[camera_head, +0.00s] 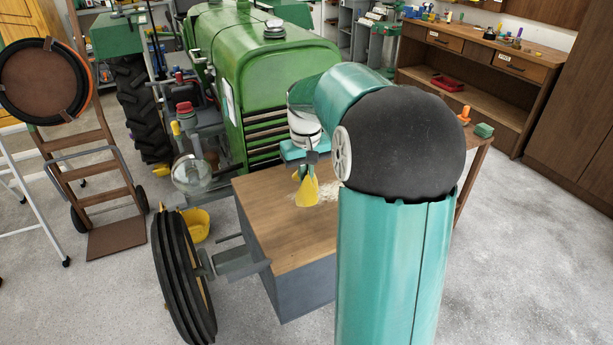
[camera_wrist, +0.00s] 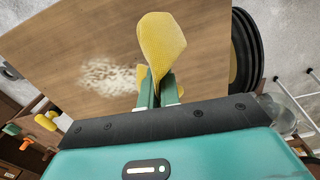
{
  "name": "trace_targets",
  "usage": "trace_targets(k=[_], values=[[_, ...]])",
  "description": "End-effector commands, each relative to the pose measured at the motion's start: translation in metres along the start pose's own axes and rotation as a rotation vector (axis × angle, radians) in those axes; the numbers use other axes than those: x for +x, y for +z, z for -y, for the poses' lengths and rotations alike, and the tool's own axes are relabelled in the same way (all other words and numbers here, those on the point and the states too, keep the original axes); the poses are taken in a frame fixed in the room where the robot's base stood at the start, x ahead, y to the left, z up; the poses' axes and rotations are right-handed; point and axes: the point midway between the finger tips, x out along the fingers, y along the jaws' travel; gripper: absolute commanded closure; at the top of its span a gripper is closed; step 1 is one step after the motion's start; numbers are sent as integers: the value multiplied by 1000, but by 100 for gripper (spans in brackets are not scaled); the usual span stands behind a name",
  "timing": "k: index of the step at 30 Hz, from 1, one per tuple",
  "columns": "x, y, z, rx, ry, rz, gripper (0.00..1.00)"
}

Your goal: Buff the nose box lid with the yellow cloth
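The nose box lid (camera_head: 262,208) is a flat brown wooden top on a grey box in front of the green tractor. It also fills much of the wrist view (camera_wrist: 205,70). A pale, dusty patch (camera_wrist: 110,78) lies on the lid, left of the cloth in the wrist view; my arm partly hides it in the head view (camera_head: 328,190). My gripper (camera_wrist: 159,90) is shut on the yellow cloth (camera_wrist: 162,45), which hangs from the fingers over the lid, beside the patch (camera_head: 307,191). I cannot tell whether the cloth touches the wood.
The tractor's green hood (camera_head: 265,60) rises just behind the lid. A black front tyre (camera_head: 180,275) and a round glass lamp (camera_head: 190,172) stand at its left. A yellow bowl (camera_head: 196,225) is on the floor. Small orange and green items (camera_head: 483,130) sit right of my arm.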

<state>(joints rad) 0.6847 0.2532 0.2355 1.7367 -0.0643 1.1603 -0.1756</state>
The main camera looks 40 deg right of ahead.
Motion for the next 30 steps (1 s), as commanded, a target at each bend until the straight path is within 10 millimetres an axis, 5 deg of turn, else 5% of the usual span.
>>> trace_targets(k=[8, 19, 30], values=[[0, -5, 2, -2, -1, 0, 100], [1, -5, 2, -2, -1, 0, 27], [3, -3, 1, -1, -1, 0, 27]])
